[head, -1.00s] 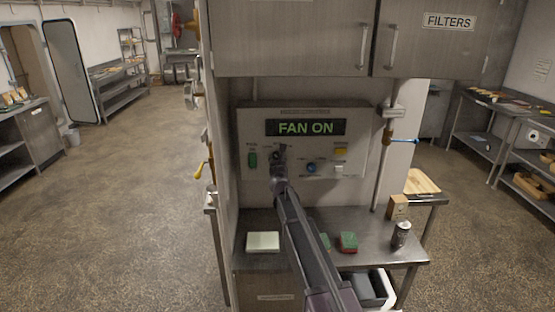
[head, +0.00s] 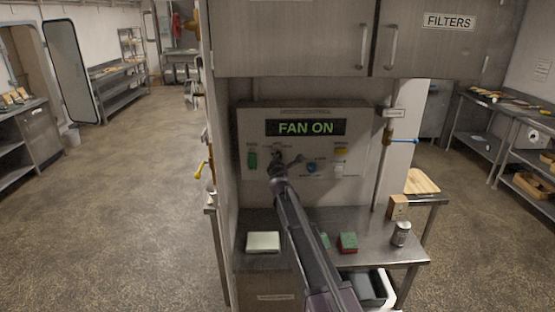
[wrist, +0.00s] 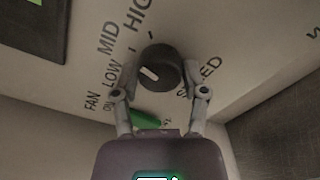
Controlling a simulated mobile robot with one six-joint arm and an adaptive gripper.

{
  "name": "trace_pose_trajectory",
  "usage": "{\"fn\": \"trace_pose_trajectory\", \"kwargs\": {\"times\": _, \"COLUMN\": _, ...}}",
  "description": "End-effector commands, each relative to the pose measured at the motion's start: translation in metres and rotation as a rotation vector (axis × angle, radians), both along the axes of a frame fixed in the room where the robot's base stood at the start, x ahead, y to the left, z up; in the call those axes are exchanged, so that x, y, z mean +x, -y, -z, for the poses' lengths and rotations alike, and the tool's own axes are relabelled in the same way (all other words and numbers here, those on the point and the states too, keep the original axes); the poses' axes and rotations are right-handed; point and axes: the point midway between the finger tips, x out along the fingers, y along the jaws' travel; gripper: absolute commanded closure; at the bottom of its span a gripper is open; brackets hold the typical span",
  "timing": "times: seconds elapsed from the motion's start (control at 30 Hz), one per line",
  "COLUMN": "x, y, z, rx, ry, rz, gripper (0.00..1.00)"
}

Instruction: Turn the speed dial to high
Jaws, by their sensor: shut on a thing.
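The speed dial is a round black knob (wrist: 160,68) with a white mark, seen in the wrist view on a pale panel. LOW, MID and HIGH are printed around its left and upper side. The white mark points left, roughly toward LOW, away from HIGH. My gripper (wrist: 162,76) has one finger on each side of the knob and is shut on it. In the head view my gripper (head: 277,160) is at the control panel (head: 375,120) and hides the dial. The display (head: 306,128) above reads FAN ON.
A green switch (head: 252,160) is left of the dial; a blue knob (head: 311,167) and a yellow button (head: 341,151) are to the right. Cabinets (head: 290,40) hang above. The steel counter (head: 375,240) below holds a pale block (head: 263,241), a sponge (head: 348,242) and a can (head: 401,234).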

Motion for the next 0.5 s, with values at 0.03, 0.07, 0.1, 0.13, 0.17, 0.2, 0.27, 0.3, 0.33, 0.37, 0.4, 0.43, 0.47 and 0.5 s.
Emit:
{"fn": "trace_pose_trajectory", "kwargs": {"times": 0.03, "x": 0.0028, "y": -0.001, "z": -0.0008, "rx": 0.041, "ry": 0.0, "rz": -0.002, "gripper": 0.91}}
{"fn": "trace_pose_trajectory", "kwargs": {"times": 0.07, "x": 0.0029, "y": -0.001, "z": -0.0008, "rx": 0.07, "ry": 0.0, "rz": -0.002, "gripper": 0.91}}
{"fn": "trace_pose_trajectory", "kwargs": {"times": 0.1, "x": 0.0029, "y": -0.001, "z": -0.0008, "rx": 0.108, "ry": 0.0, "rz": -0.002, "gripper": 0.91}}
{"fn": "trace_pose_trajectory", "kwargs": {"times": 0.13, "x": 0.0029, "y": -0.001, "z": -0.0008, "rx": 0.136, "ry": 0.0, "rz": -0.002, "gripper": 0.91}}
{"fn": "trace_pose_trajectory", "kwargs": {"times": 0.17, "x": 0.0029, "y": -0.001, "z": -0.0008, "rx": 0.164, "ry": 0.0, "rz": -0.002, "gripper": 0.91}}
{"fn": "trace_pose_trajectory", "kwargs": {"times": 0.2, "x": 0.003, "y": -0.001, "z": -0.0008, "rx": 0.202, "ry": 0.0, "rz": -0.002, "gripper": 0.91}}
{"fn": "trace_pose_trajectory", "kwargs": {"times": 0.27, "x": 0.003, "y": -0.0011, "z": -0.0008, "rx": 0.256, "ry": 0.0, "rz": -0.002, "gripper": 0.91}}
{"fn": "trace_pose_trajectory", "kwargs": {"times": 0.3, "x": 0.003, "y": -0.0011, "z": -0.0008, "rx": 0.292, "ry": 0.0, "rz": -0.002, "gripper": 0.91}}
{"fn": "trace_pose_trajectory", "kwargs": {"times": 0.33, "x": 0.0031, "y": -0.0011, "z": -0.0008, "rx": 0.317, "ry": 0.001, "rz": -0.002, "gripper": 0.91}}
{"fn": "trace_pose_trajectory", "kwargs": {"times": 0.37, "x": 0.0031, "y": -0.0011, "z": -0.0008, "rx": 0.342, "ry": 0.001, "rz": -0.002, "gripper": 0.91}}
{"fn": "trace_pose_trajectory", "kwargs": {"times": 0.4, "x": 0.0032, "y": -0.0011, "z": -0.0008, "rx": 0.373, "ry": 0.001, "rz": -0.002, "gripper": 0.91}}
{"fn": "trace_pose_trajectory", "kwargs": {"times": 0.43, "x": 0.0032, "y": -0.0011, "z": -0.0008, "rx": 0.396, "ry": 0.001, "rz": -0.002, "gripper": 0.91}}
{"fn": "trace_pose_trajectory", "kwargs": {"times": 0.47, "x": 0.0032, "y": -0.0012, "z": -0.0009, "rx": 0.416, "ry": 0.001, "rz": -0.002, "gripper": 0.91}}
{"fn": "trace_pose_trajectory", "kwargs": {"times": 0.5, "x": 0.0032, "y": -0.0012, "z": -0.0009, "rx": 0.442, "ry": 0.001, "rz": -0.002, "gripper": 0.91}}
